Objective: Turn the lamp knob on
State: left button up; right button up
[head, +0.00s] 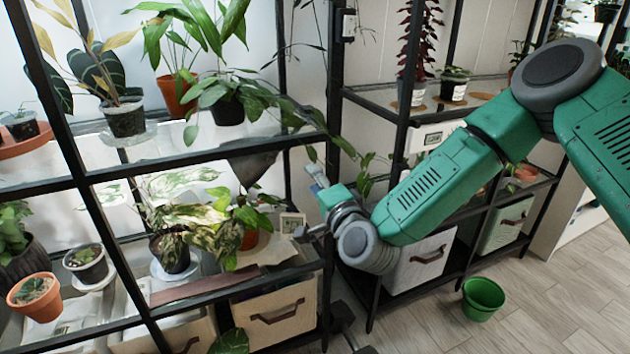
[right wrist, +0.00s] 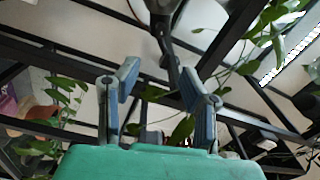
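My right gripper (head: 316,202) reaches in from the right in the head view, in front of the plant shelf's right post. In the right wrist view the gripper (right wrist: 158,78) has its two fingers apart, with nothing held between them. A dark cone-shaped shade (head: 252,168), possibly the lamp, hangs below the upper shelf, left of the gripper. In the right wrist view a grey rounded part with a dark stem (right wrist: 166,45) shows beyond the fingertips, apart from them; it may belong to the lamp. I cannot make out the knob clearly. My left gripper is not in view.
Several potted plants, such as a variegated one (head: 190,225), crowd the black-framed shelves near the gripper. Leaves hang close around it. A storage box (head: 275,312) sits below. A green pot (head: 483,298) stands on the wooden floor, which is open at the right.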

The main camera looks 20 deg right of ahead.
jog(key=shift+s, duration=0.1)
dwell(0.3)
jog(key=s, duration=1.1)
jog(key=shift+s+d+f, duration=0.3)
jog(key=shift+s+f, duration=0.05)
jog(key=shift+s, duration=0.05)
jog(key=s+a+f+n+g+y+p, duration=0.2)
jog(key=s+f+n+g, duration=0.25)
jog(key=f, duration=0.25)
jog(key=s+a+f+n+g+y+p, duration=0.1)
jog(key=s+a+f+n+g, duration=0.3)
jog(key=f, duration=0.3)
jog(key=s+d+f+n+g+h+p, duration=0.1)
jog(key=s+d+f+n+g, duration=0.2)
jog(key=s, duration=0.7)
jog(key=s+d+f+n+g+h+p, duration=0.2)
jog(key=s+d+f+n+g, duration=0.2)
jog(key=s, duration=0.6)
jog(key=d+f+g, duration=0.2)
jog(key=d, duration=0.1)
jog(key=shift+s+d+h, duration=0.15)
jog(key=shift+s+h, duration=0.05)
jog(key=shift+h, duration=0.1)
